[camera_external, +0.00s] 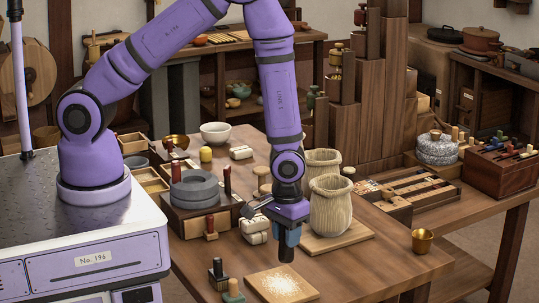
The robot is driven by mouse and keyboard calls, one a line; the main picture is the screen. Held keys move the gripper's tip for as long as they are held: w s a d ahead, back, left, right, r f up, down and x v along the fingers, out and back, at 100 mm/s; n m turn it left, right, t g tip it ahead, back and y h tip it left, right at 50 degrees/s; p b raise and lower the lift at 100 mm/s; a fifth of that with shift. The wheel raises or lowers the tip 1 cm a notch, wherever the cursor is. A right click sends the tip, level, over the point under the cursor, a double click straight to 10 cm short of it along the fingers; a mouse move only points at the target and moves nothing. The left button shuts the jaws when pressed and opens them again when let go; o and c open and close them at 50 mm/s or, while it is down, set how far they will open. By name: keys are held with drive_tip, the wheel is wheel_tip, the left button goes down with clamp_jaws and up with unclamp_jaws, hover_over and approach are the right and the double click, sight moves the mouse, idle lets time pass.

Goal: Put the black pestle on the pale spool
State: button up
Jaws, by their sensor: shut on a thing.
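My gripper (287,243) points down over the front part of the wooden table. Its blue fingers are shut on a dark, rounded piece, which looks like the black pestle (286,255). Only its lower end shows below the fingers. It is held above the table, behind a square board with white powder. I cannot single out the pale spool for sure. Cream-coloured rounded pieces (254,231) lie just left of my gripper, partly hidden by it, and similar ones (241,152) lie farther back.
Two pale ribbed pots (330,207) stand right of my gripper, the nearer on a board. The powdered board (281,285) lies in front. Small dark-handled tools (217,272) stand front left. A brass cup (422,241) stands at the right edge. Grey stone rings (195,187) sit left.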

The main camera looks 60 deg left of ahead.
wheel_tip(320, 180, up, 19)
drive_tip(key=n, duration=0.6)
hover_over(262, 169)
drive_tip(key=shift+f, duration=7.6)
drive_tip(key=shift+f, duration=0.15)
